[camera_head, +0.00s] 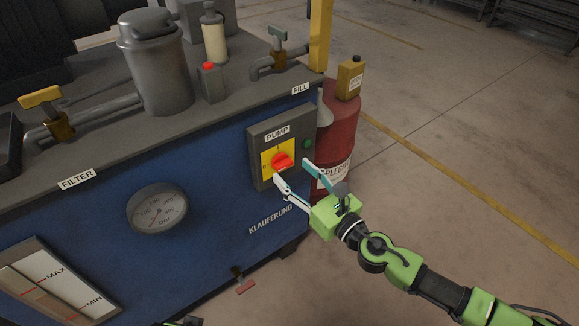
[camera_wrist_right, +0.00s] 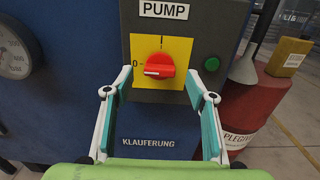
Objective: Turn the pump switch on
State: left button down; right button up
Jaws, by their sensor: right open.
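The pump switch is a red rotary knob (camera_head: 282,160) on a yellow plate, set in a grey box marked PUMP (camera_head: 265,180) on the front of the blue machine. In the right wrist view the red knob (camera_wrist_right: 159,66) lies with its white mark toward the "0" at left; an "I" mark is above it. My right gripper (camera_head: 292,171) is open in front of the box. In the right wrist view its two fingers (camera_wrist_right: 158,82) stand left and right of the knob, slightly below it. I see no contact. My left gripper is not in view.
A green button (camera_head: 307,144) sits right of the knob. A red barrel (camera_head: 340,125) with a funnel and a yellow can (camera_head: 350,77) stands right of the machine. A gauge (camera_head: 157,210) is on the front at left. The floor at right is clear.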

aim_at(282, 163)
jog(key=shift+x, duration=1.45)
jog(key=c, duration=1.1)
